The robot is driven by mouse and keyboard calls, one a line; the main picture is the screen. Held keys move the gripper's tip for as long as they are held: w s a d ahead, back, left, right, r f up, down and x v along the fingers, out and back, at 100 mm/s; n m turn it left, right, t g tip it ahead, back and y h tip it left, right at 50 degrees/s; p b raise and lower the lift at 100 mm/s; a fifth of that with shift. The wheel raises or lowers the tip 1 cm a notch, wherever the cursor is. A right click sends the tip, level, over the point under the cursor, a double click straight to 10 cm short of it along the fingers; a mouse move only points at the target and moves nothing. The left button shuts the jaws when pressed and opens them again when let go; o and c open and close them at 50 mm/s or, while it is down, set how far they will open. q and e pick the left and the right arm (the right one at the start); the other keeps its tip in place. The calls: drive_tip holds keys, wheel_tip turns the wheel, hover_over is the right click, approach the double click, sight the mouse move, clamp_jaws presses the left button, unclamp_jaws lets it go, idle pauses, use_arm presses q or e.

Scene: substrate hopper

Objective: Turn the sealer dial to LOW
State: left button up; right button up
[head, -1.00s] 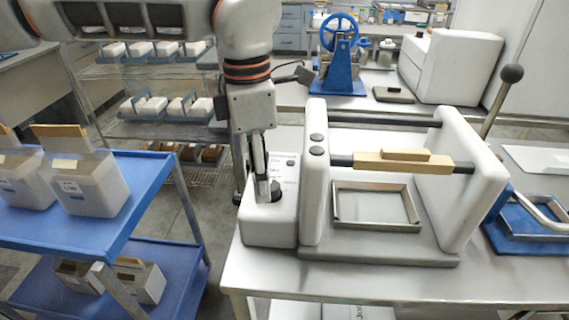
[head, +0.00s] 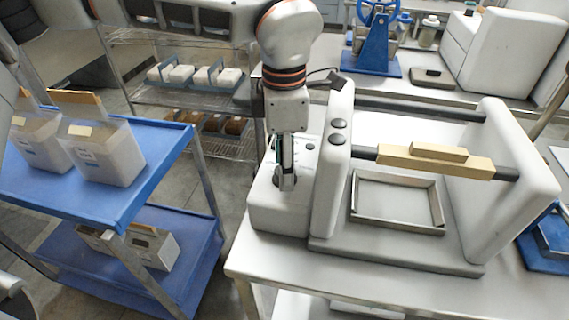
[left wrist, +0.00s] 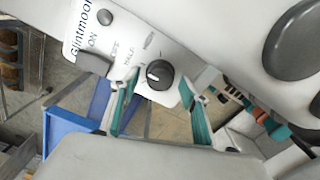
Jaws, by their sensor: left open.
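The sealer dial (left wrist: 160,73), a round black knob with a small white mark, sits on the sealer's white control box (head: 270,213). In the head view my left gripper (head: 287,182) points down over the box top and largely hides the dial. The sealer (head: 488,200) has white side plates and a wooden-handled bar. My right gripper is not in view.
A metal frame (head: 360,217) lies on the sealer's bed. A blue cart (head: 150,180) with white containers stands to the left. A blue press (head: 370,50) stands on the back bench. The steel table (head: 275,268) is bare along its front edge.

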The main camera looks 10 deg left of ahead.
use_arm(q)
drive_tip(key=shift+f, duration=0.2)
drive_tip(key=shift+c, duration=0.3)
drive_tip(key=c, duration=1)
drive_tip(key=shift+c, duration=0.2)
drive_tip(key=shift+n, duration=0.3)
drive_tip(key=n, duration=0.5)
drive_tip(key=shift+n+p, duration=0.3)
drive_tip(key=n, duration=0.5)
drive_tip(key=shift+n, duration=0.3)
